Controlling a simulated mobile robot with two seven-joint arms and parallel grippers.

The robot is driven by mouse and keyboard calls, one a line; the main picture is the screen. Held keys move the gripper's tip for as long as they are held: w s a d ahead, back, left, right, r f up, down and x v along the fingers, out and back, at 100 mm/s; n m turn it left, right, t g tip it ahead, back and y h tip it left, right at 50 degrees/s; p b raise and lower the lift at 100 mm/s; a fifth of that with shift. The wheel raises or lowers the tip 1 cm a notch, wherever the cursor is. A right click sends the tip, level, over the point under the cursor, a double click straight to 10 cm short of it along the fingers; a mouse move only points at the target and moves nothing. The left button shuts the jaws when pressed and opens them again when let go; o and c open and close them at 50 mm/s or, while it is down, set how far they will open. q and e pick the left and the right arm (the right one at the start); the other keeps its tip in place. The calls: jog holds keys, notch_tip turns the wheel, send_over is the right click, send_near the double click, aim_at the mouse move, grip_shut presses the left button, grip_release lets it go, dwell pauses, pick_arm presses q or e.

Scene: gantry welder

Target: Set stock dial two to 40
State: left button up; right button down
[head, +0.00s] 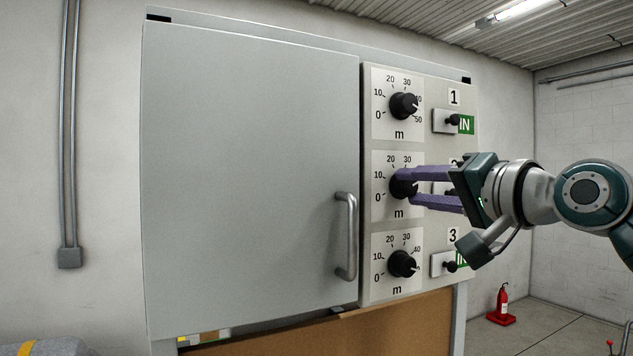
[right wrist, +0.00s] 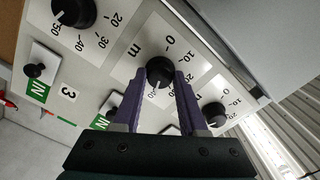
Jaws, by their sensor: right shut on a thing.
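Stock dial two is the middle black knob (head: 403,186) on a white scale plate marked in tens with an "m" below. My right gripper (head: 407,186) has its two purple fingers shut on this knob, one above and one below, in the head view. In the right wrist view the knob (right wrist: 159,71) sits between the fingertips (right wrist: 159,80). Its white pointer line faces the gripper's palm, toward a number partly hidden between the fingers; I cannot read it surely. The fingers also cover part of the scale's right side. My left gripper is not in view.
Dial one (head: 404,106) is above and dial three (head: 402,264) below, close to the fingers. Small black-knobbed sliders (head: 452,120) with green IN labels stand to the right. A grey cabinet door (head: 250,180) with a protruding handle (head: 347,236) is on the left.

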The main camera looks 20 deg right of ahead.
dwell(0.4)
jog(key=shift+c, duration=2.2)
grip_release()
jog(key=shift+s+f+b, duration=0.15)
jog(key=shift+s+b, duration=0.3)
jog(key=shift+s, duration=0.05)
jog(key=s+b, duration=0.4)
jog(key=s, duration=0.5)
jog(key=shift+d+b, duration=0.4)
